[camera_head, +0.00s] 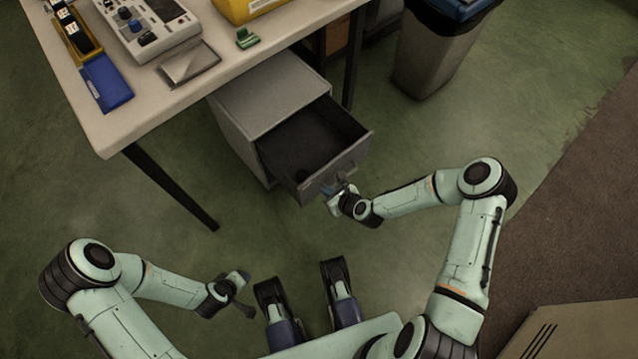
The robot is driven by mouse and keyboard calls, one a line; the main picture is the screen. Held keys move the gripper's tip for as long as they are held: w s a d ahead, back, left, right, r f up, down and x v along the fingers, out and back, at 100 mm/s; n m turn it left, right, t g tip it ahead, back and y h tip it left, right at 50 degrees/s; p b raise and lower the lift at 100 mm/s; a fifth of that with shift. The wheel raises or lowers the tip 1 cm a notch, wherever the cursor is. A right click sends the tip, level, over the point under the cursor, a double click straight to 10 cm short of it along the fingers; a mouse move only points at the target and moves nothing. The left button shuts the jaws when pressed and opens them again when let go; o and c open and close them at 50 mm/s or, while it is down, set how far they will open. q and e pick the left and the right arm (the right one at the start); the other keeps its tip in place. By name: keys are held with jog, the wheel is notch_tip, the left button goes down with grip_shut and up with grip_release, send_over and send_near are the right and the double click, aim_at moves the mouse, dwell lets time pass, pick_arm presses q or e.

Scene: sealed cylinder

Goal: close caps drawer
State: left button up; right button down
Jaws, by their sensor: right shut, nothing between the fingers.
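The caps drawer (312,142) is pulled out of a grey cabinet (270,95) under the table. Its inside is dark, with a small dark round item (302,176) near its left wall. My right gripper (338,187) is at the drawer's front panel, by the handle. It is shut with nothing between its fingers, and I cannot tell whether it touches the panel. My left gripper (245,290) is low at the left, away from the drawer, over the floor. Its fingers are too small to read clearly.
A pale table (150,112) above the cabinet bears a blue box (106,82), a white device (150,25), a green item (247,39) and a yellow bin (245,8). A table leg (172,187) stands left of the cabinet. A trash bin (435,50) stands at the right.

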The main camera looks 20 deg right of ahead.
aim_at(314, 180)
pick_arm(q)
jog(key=shift+s+a+f+g+b, duration=0.2)
jog(key=shift+s+f+g+b, duration=0.25)
jog(key=shift+s+f, duration=0.7)
pick_arm(e)
jog(key=shift+w+a, duration=0.25)
jog(key=shift+w, duration=0.35)
jog(key=shift+w+a, duration=0.3)
jog(key=shift+w, duration=0.35)
jog(key=shift+w+a, duration=0.25)
jog(key=shift+w, duration=0.35)
